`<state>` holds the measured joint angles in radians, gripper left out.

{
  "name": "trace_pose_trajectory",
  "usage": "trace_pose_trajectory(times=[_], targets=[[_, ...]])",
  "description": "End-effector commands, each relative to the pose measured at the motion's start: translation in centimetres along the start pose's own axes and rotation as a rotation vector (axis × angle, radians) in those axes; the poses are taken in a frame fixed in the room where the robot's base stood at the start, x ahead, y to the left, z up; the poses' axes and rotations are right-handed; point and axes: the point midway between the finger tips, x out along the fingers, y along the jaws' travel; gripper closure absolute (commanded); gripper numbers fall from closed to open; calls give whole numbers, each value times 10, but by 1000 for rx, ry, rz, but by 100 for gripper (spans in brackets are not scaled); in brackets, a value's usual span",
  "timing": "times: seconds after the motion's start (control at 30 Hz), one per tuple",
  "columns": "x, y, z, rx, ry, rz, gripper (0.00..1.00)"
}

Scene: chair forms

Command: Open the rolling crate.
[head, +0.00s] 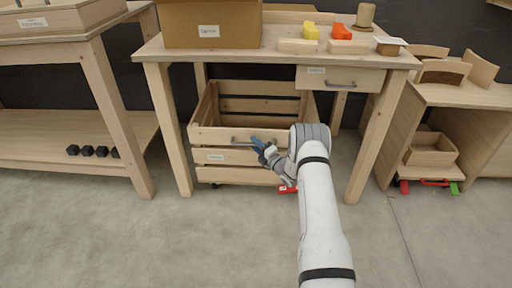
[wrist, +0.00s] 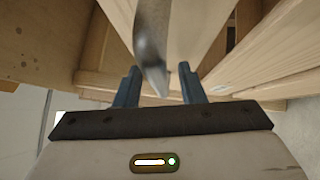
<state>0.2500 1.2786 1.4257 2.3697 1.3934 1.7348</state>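The rolling crate (head: 215,157) is a slatted wooden box on casters under the middle workbench, with a label and a grey bar handle (head: 243,142) on its front. My gripper (head: 262,147) is at the right part of this handle, in front of the crate's upper front slat. In the wrist view, the grey handle (wrist: 151,50) runs down to between the two blue fingertips of my gripper (wrist: 160,78). The fingers are apart, with gaps showing beside the handle. The crate's inside looks empty where visible; my arm hides its lower right front.
The workbench (head: 168,52) stands over the crate, with legs on both sides. It carries a cardboard box (head: 211,24) and several blocks. A red thing (head: 287,189) lies low beside my arm. The floor (head: 150,240) in front is clear.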

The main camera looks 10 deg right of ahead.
Motion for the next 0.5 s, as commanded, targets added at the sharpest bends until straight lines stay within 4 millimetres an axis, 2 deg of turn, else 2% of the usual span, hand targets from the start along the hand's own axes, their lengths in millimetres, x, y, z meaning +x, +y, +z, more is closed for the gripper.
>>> trace_pose_trajectory(times=[0.17, 0.5], targets=[[0, 0, 0, 0, 0, 0, 64], [0, 0, 0, -1, 1, -1, 91]])
